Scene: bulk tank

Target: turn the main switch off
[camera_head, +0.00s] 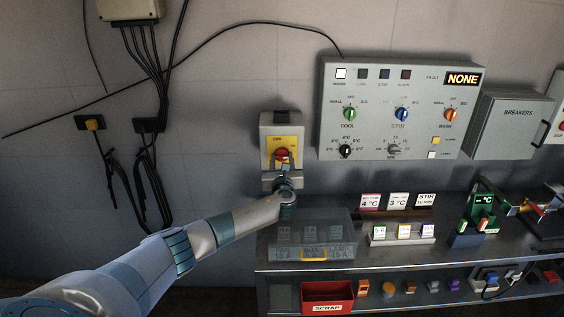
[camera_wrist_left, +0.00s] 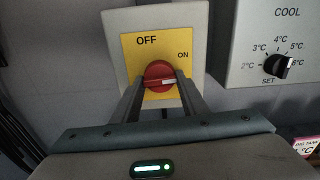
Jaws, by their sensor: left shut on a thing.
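The main switch is a grey wall box (camera_head: 268,132) with a yellow plate (camera_head: 294,144) and a red rotary knob (camera_head: 282,154). In the left wrist view the yellow plate (camera_wrist_left: 133,60) reads OFF at the top and ON at the right. The red knob (camera_wrist_left: 158,72) has a white mark that lies sideways, toward the right, on the ON side. My left gripper (camera_wrist_left: 160,88) is shut on the red knob, one finger on each side. In the head view my left gripper (camera_head: 284,172) covers the lower part of the box. My right gripper is not in view.
A control panel (camera_head: 390,128) with knobs and a lit NONE display is right of the switch, beside a BREAKERS box (camera_head: 515,118). Below is a bench (camera_head: 370,262) with label stands, a clear-covered tray (camera_head: 312,238) and a red SCRAP bin (camera_head: 327,296). Cables hang at the left.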

